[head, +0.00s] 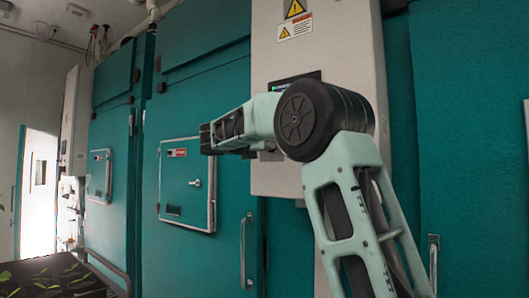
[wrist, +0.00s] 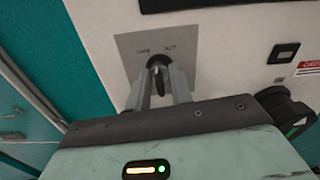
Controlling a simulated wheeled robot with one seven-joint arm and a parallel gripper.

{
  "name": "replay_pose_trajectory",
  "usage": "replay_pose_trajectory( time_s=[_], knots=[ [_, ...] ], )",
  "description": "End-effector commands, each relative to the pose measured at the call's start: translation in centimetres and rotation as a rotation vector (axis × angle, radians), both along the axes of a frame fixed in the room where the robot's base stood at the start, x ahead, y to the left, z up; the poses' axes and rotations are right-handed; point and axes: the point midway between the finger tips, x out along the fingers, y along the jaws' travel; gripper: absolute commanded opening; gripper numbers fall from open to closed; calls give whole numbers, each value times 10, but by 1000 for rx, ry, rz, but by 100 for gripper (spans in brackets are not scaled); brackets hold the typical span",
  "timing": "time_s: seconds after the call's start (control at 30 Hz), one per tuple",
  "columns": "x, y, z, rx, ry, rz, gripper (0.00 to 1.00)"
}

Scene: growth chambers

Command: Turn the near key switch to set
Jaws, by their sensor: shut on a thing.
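The near key switch (wrist: 158,80) is a dark key on a grey metal plate (wrist: 128,45) on the white control box. Small dark markings sit on the plate above the key, to its left and right, too small to read surely. My gripper (wrist: 160,68) reaches the plate, with one finger on each side of the key, shut on it. The key stands roughly upright in the wrist view; its exact setting is hard to tell. In the head view my arm hides the key and its plate on the control box (head: 335,60).
A dark screen (wrist: 200,3) is above the plate, with a small black fitting (wrist: 283,53) and a red-edged label (wrist: 308,68) to the right. Teal chamber doors with a hatch (head: 187,185) and a handle (head: 246,250) are to the left. Seedling trays (head: 55,278) stand at lower left.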

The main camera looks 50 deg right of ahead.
Motion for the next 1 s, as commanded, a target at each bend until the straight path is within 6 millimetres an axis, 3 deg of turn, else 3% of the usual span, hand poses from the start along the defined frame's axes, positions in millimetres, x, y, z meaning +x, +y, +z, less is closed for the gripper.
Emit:
replay_pose_trajectory(
  time_s=[0.5,1.0],
  knots=[
    [0,1,-3,35,-450,1,0],
    [0,1,-1,51,-638,1,0]
  ],
)
